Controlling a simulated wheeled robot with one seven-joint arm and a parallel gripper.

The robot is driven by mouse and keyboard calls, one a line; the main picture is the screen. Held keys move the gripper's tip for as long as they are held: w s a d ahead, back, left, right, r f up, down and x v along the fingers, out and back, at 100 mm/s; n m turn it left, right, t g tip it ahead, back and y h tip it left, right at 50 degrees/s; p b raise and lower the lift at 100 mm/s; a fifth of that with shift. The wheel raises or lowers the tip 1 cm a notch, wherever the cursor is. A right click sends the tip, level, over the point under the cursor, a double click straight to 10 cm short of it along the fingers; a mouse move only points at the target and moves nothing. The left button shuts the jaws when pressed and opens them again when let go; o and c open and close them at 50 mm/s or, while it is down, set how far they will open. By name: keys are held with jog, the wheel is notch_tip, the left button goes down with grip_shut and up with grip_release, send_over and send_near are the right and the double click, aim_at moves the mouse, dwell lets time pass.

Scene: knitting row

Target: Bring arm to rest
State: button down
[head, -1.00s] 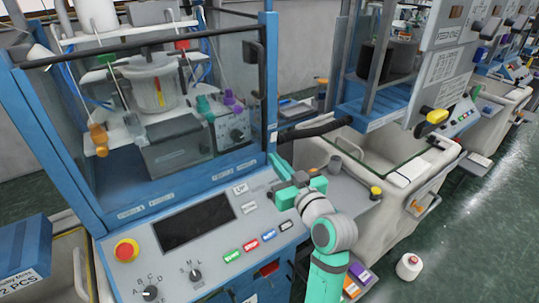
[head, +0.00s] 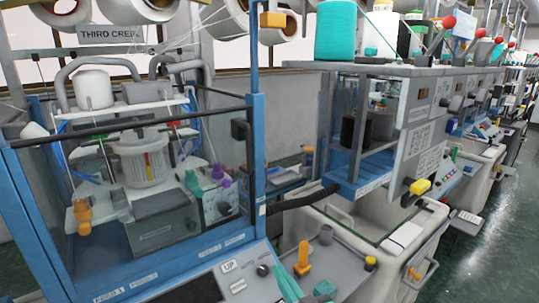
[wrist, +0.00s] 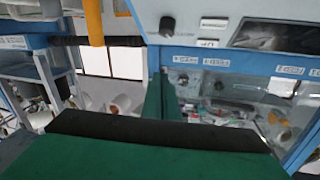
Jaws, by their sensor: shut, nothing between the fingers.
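My gripper (head: 288,284) shows at the bottom edge of the head view as narrow teal parts, over the grey ledge to the right of the machine's control panel (head: 228,284). Most of my arm is below the picture. In the wrist view my gripper (wrist: 160,98) is dark green, shut and empty, and its body fills the bottom of the picture. An orange upright part (head: 303,258) stands just beside the gripper in the head view; whether they touch cannot be told.
The blue-framed knitting machine (head: 258,150) with clear panels fills the left. The green floor (head: 483,262) is clear at the far right.

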jog(key=s+a+f+m+h, duration=0.1)
jog(key=s+f+m+h, duration=0.2)
jog(key=s+f, duration=0.6)
jog(key=s+f+m+h, duration=0.3)
jog(key=s+f, duration=0.4)
jog(key=f, duration=0.5)
jog(key=s+a+n+g+h, duration=0.1)
jog(key=s+a+n, duration=0.1)
jog(key=s, duration=2.2)
jog(key=shift+s+f+n, duration=0.2)
jog(key=shift+f+n, duration=0.15)
jog(key=shift+n, duration=0.05)
